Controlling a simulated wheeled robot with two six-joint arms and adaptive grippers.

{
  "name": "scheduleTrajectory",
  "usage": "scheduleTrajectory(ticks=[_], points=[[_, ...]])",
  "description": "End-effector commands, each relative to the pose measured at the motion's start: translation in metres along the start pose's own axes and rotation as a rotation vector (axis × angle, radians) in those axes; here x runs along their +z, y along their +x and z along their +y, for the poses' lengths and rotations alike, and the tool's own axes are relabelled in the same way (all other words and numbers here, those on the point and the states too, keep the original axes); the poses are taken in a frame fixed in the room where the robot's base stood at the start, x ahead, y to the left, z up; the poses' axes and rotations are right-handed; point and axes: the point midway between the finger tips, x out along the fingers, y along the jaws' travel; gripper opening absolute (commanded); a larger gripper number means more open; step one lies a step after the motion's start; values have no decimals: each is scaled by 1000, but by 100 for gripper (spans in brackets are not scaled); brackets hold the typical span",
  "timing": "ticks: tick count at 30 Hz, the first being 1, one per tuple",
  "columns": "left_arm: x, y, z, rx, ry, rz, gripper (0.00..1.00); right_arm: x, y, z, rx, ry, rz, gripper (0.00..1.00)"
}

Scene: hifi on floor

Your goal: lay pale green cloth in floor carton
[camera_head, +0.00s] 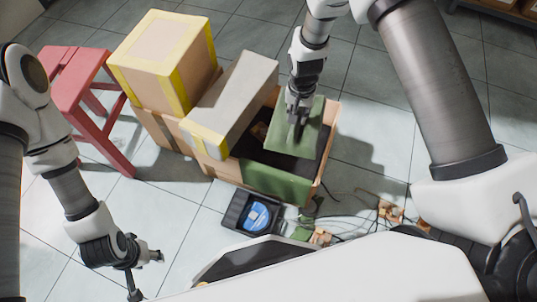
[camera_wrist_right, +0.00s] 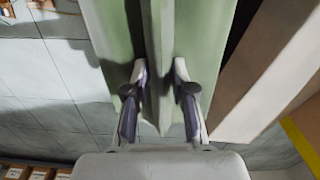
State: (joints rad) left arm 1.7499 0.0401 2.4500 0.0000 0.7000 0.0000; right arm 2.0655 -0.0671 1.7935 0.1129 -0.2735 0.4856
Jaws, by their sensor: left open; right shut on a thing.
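The pale green cloth (camera_head: 312,135) hangs from my right gripper (camera_head: 297,118) over the open floor carton (camera_head: 328,148). In the right wrist view the shut fingers (camera_wrist_right: 158,88) pinch a fold of the cloth (camera_wrist_right: 115,35), which spreads to both sides. The carton's inside is dark and partly hidden by the cloth and gripper. A green patch shows on the carton's near side; I cannot tell whether it belongs to the cloth. My left gripper (camera_head: 145,272) is open and empty at the lower left, well away from the carton.
A grey-topped box (camera_head: 235,95) lies against the carton's left side. A yellow-taped box (camera_head: 165,60) and a red stool (camera_head: 85,85) stand further left. A black device with a blue disc (camera_head: 256,215) and loose cables with small parts (camera_head: 388,211) lie in front. Tiled floor right of the carton is clear.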

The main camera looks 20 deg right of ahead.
Motion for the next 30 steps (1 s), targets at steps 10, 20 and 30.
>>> scheduleTrajectory(ticks=[10,20,30], points=[[0,94,-1,0,0,0,49,-3,111,5,0,107,0,0],[0,136,-1,0,0,0,49,-2,192,6,1,111,-2,0],[0,165,-1,0,-1,1,49,-3,250,5,0,112,0,0]])
